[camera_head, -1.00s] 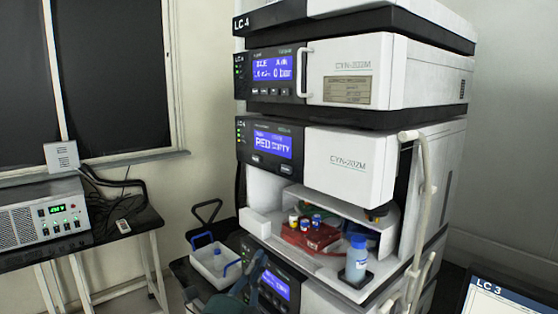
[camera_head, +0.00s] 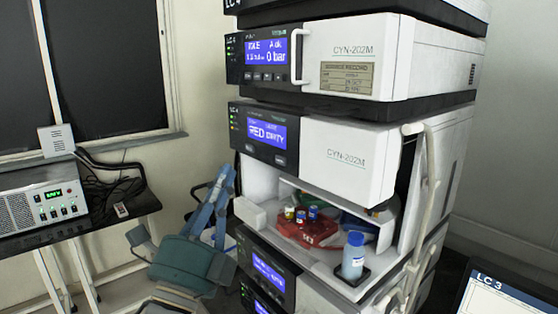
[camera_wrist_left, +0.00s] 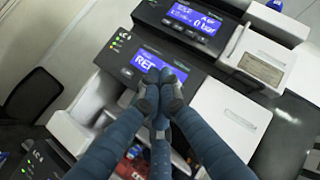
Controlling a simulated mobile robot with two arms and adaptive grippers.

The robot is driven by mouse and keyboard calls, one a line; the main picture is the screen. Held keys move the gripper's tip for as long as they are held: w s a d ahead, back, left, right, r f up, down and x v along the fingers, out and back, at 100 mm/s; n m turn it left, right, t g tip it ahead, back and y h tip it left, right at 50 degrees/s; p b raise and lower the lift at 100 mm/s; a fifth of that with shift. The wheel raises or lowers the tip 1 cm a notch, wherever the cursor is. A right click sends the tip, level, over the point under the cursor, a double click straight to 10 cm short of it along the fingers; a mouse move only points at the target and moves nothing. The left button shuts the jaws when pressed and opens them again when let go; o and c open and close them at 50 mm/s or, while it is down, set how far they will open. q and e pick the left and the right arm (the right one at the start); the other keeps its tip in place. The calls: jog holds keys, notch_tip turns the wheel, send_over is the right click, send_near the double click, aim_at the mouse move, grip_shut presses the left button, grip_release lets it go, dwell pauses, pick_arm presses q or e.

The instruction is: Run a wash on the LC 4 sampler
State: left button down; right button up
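The LC 4 sampler is the white open-fronted module with a dark panel. Its display (camera_head: 265,130) reads "RED EMPTY", with two small buttons under it (camera_head: 279,160). In the left wrist view the sampler display (camera_wrist_left: 145,60) is partly covered by my fingertips. My right gripper is not in view.
Above the sampler, the pump module (camera_head: 350,60) shows "IDLE" and 0 bar. In the open bay sit a red tray (camera_head: 298,228) with vials and a blue-capped bottle (camera_head: 354,257). An LC 3 screen (camera_head: 505,300) stands lower right. A bench with a grey box (camera_head: 42,203) is left.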

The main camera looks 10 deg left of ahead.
aim_at(281, 160)
pick_arm(q)
jog(key=w+d, duration=0.5)
jog(key=w, duration=0.2)
jog(key=shift+d+b, duration=0.2)
jog(key=shift+b, duration=0.25)
jog(key=shift+w+d, duration=0.1)
dwell(1.2)
jog(key=shift+w+d, duration=0.2)
jog(key=shift+w+d, duration=0.2)
jog(key=shift+w, duration=0.1)
dwell(0.7)
dwell(0.3)
jog(key=shift+s+a+p, duration=0.3)
jog(key=shift+s+a, duration=0.2)
jog(key=shift+s, duration=0.15)
